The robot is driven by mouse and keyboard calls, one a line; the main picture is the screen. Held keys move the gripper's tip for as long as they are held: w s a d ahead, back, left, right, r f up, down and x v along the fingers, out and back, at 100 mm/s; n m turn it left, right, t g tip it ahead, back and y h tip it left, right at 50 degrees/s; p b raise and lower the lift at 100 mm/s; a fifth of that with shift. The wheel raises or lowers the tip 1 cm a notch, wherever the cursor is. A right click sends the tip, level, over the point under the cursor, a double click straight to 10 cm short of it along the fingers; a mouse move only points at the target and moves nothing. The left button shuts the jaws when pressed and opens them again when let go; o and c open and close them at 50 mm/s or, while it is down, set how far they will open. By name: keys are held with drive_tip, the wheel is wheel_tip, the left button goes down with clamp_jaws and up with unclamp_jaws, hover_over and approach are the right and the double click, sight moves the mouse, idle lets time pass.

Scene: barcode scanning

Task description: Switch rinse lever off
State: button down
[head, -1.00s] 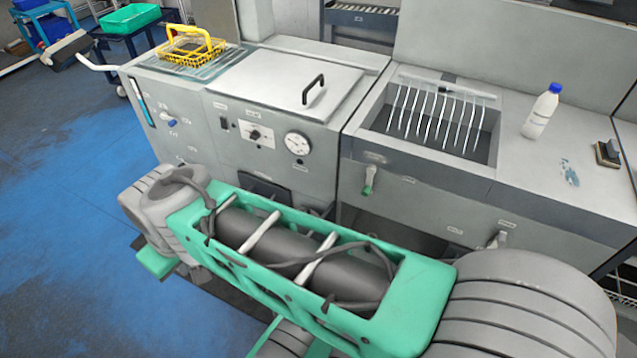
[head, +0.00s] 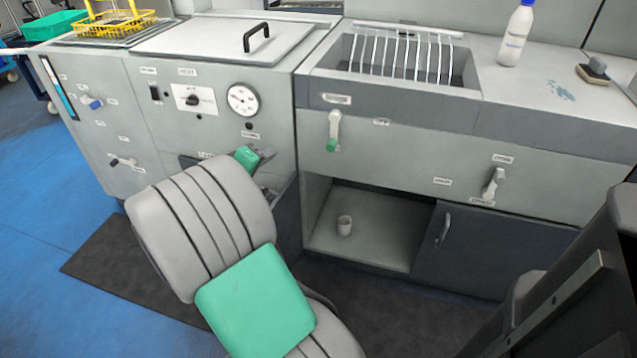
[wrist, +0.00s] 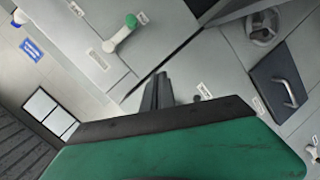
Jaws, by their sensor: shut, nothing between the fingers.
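A lever with a pale arm and green tip (head: 334,130) is on the front panel below the rack basin, hanging nearly straight down. A green-tipped lever also shows at the upper left of the wrist view (wrist: 120,33). A grey lever (head: 493,182) is farther right on the same panel, slightly tilted. The labels are too small to read, so I cannot tell which is the rinse lever. My gripper (wrist: 157,92) is shut and empty, apart from the green-tipped lever in the wrist view. In the head view my arm hides most of it, left of that lever.
A bottle (head: 517,35) stands on the counter. Floor is clear at left.

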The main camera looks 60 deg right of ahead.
drive_tip(key=s+d+f+g+h+b, duration=0.1)
drive_tip(key=s+d+f+h+b, duration=0.1)
drive_tip(key=s+d+f, duration=0.1)
drive_tip(key=b, duration=0.3)
approach(333, 134)
drive_tip(key=w+d+f, duration=0.2)
drive_tip(key=w+d, duration=0.3)
drive_tip(key=shift+s+d+f+n+b, duration=0.15)
drive_tip(key=shift+s+f+b, duration=0.1)
drive_tip(key=shift+s, duration=0.5)
drive_tip(key=shift+s+d+f+n+b, duration=0.15)
drive_tip(key=shift+s+f, duration=0.1)
drive_tip(key=shift+s, duration=0.55)
drive_tip(key=shift+s+g, duration=0.15)
drive_tip(key=shift+g, duration=0.15)
